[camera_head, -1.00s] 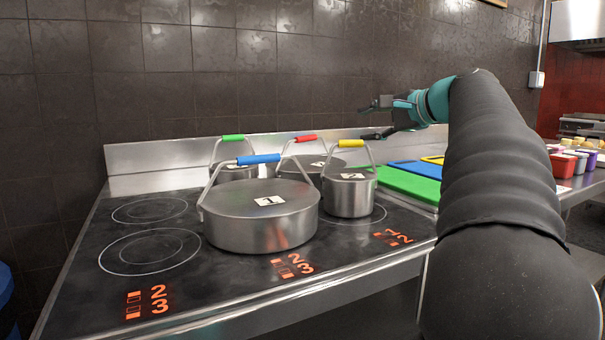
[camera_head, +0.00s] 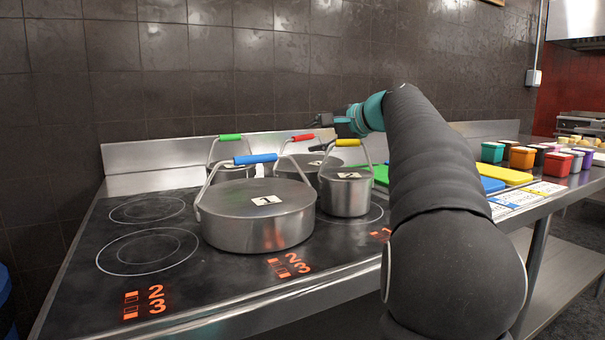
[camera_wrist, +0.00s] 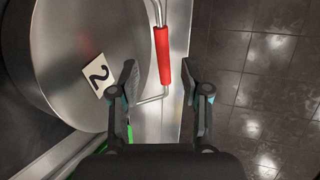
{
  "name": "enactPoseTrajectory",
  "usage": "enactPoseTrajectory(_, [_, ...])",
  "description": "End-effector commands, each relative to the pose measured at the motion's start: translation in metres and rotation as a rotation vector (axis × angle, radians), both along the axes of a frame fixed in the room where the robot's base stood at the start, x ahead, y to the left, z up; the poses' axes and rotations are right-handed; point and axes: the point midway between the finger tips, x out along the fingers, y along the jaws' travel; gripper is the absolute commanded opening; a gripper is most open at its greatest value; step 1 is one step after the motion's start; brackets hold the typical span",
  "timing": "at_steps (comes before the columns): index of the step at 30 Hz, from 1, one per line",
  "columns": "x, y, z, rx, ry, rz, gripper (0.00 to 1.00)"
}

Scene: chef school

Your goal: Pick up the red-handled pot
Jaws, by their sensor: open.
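The red-handled pot (camera_head: 290,168) stands on the hob at the back, partly hidden behind the blue-handled pot and the yellow-handled pot. Its red grip (camera_head: 302,137) tops a raised wire handle. In the wrist view its metal lid (camera_wrist: 85,45) with a "2" label fills the left side, and the red grip (camera_wrist: 162,55) shows in the upper middle. My gripper (camera_head: 318,121) is above and right of the red grip in the head view. In the wrist view its fingers (camera_wrist: 158,75) are open and spread to either side of the grip's lower end; contact cannot be told.
The blue-handled pot (camera_head: 258,228) stands in front, the yellow-handled pot (camera_head: 346,196) to the right and the green-handled pot (camera_head: 231,172) behind left. A steel backsplash (camera_head: 150,165) and tiled wall close the back. Coloured boards (camera_head: 505,174) and tubs lie right; the left hob is clear.

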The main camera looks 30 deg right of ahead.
Motion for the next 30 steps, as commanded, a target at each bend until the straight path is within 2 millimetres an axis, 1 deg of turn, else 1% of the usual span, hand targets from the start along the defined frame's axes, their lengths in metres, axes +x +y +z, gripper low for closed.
enactPoseTrajectory(5, [0.022, 0.011, -0.003, 0.001, 0.001, 0.003, 0.47])
enactPoseTrajectory(6, [0.027, 0.013, -0.006, 0.001, 0.002, 0.003, 0.47])
enactPoseTrajectory(9, [0.037, 0.017, -0.010, 0.001, 0.001, 0.002, 0.47])
enactPoseTrajectory(16, [0.039, 0.017, -0.011, 0.001, 0.000, 0.000, 0.47])
enactPoseTrajectory(17, [0.039, 0.017, -0.011, 0.001, 0.000, 0.000, 0.45])
enactPoseTrajectory(18, [0.039, 0.017, -0.011, 0.001, 0.000, 0.000, 0.34])
enactPoseTrajectory(20, [0.039, 0.017, -0.011, 0.001, 0.000, 0.000, 0.20])
enactPoseTrajectory(21, [0.039, 0.017, -0.011, 0.001, 0.000, 0.000, 0.10])
enactPoseTrajectory(22, [0.039, 0.017, -0.011, 0.001, 0.000, 0.000, 0.02])
enactPoseTrajectory(23, [0.039, 0.017, -0.011, 0.001, 0.000, 0.000, 0.00])
enactPoseTrajectory(30, [0.038, 0.018, -0.009, 0.001, -0.002, 0.000, 0.00])
